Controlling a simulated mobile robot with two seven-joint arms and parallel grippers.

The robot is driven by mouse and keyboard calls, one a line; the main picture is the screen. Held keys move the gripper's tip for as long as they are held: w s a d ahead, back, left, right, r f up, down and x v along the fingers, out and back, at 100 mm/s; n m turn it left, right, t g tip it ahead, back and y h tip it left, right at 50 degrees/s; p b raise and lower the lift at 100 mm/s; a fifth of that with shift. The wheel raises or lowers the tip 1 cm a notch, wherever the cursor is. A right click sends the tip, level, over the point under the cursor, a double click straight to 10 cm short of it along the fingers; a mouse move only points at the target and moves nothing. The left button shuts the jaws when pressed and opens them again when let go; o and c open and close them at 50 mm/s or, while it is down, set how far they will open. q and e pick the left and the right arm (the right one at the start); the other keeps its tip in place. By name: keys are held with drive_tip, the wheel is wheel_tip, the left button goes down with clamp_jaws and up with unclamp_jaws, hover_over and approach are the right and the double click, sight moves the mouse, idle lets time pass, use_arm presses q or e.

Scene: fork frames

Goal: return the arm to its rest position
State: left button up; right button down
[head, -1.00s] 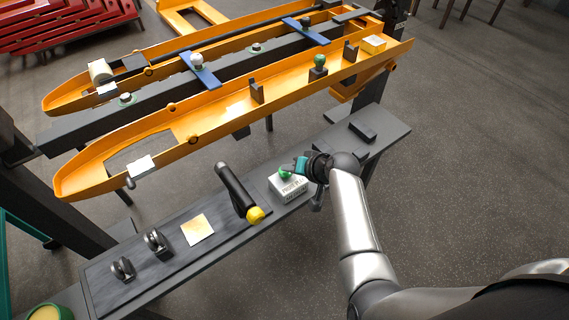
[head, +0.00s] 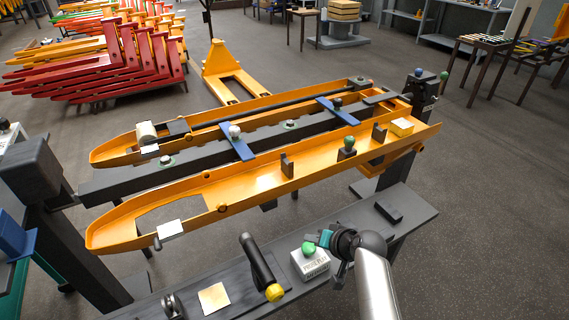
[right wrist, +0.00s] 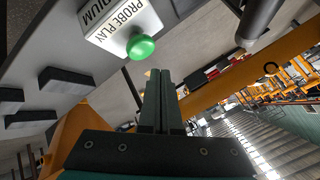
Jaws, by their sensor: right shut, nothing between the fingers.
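My right arm reaches in from the bottom of the head view. Its gripper (head: 320,238) is just right of the white box with a green knob (head: 309,263), above the grey shelf. In the right wrist view the two dark fingers (right wrist: 160,100) are together with nothing between them. I cannot tell whether the fingers touch the knob. My left gripper is not in view.
A yellow fork frame (head: 190,212) lies behind the shelf (head: 350,232). A dark block (head: 389,212) lies to the right. Open floor (head: 490,220) is at the right.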

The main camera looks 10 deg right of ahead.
drive_tip(key=shift+s+d, duration=0.15)
drive_tip(key=shift+s, duration=0.25)
drive_tip(key=s+d+r+n+g+h, duration=0.1)
drive_tip(key=s+r+n+g+h, duration=0.2)
drive_tip(key=s, duration=1.1)
drive_tip(key=s+r+n+g+h, duration=0.1)
drive_tip(key=s+r+n+g, duration=0.2)
drive_tip(key=s, duration=1)
wheel_tip(320, 180, down, 21)
drive_tip(key=s, duration=0.2)
drive_tip(key=s+d+f+g, duration=0.1)
drive_tip(key=s+d+f, duration=0.1)
drive_tip(key=s+f, duration=1.1)
drive_tip(key=shift+s+d+f, duration=0.35)
drive_tip(key=shift+s+f, duration=0.05)
drive_tip(key=shift+s, duration=0.8)
